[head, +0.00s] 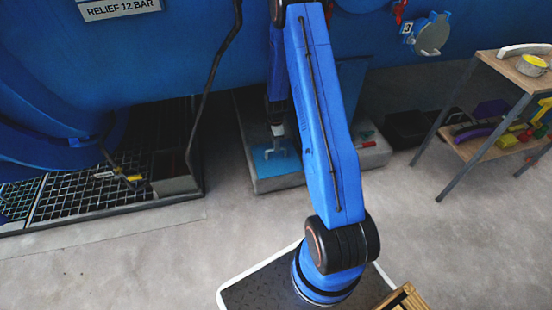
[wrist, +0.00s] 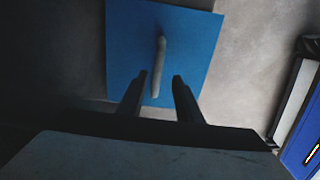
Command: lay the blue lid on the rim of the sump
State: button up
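The blue lid (head: 262,167) is a flat square plate with a pale bar handle (wrist: 160,55). In the head view it lies on a grey concrete block (head: 270,185) beneath the autoclave. It also shows in the wrist view (wrist: 190,45). My gripper (head: 277,131) points down just above the handle. In the wrist view my gripper (wrist: 160,75) is open, with one dark finger on each side of the handle's near end and gaps to both. A grey open box (head: 174,183) at the grating's right end may be the sump; its inside is dark.
A floor grating (head: 100,190) lies at left, with a small yellow item on it. A dark hose (head: 214,75) hangs down beside the grey box. A wooden shelf table (head: 500,70) stands at right. A black bin (head: 405,127) is near it. The floor in front is clear.

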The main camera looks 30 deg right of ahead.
aim_at(269, 163)
jog(key=shift+w+d+f, duration=0.1)
jog(key=shift+d+f, duration=0.05)
jog(key=shift+f, duration=1.15)
jog(key=shift+w+d+f, duration=0.1)
jog(key=shift+f, duration=1.2)
grip_shut()
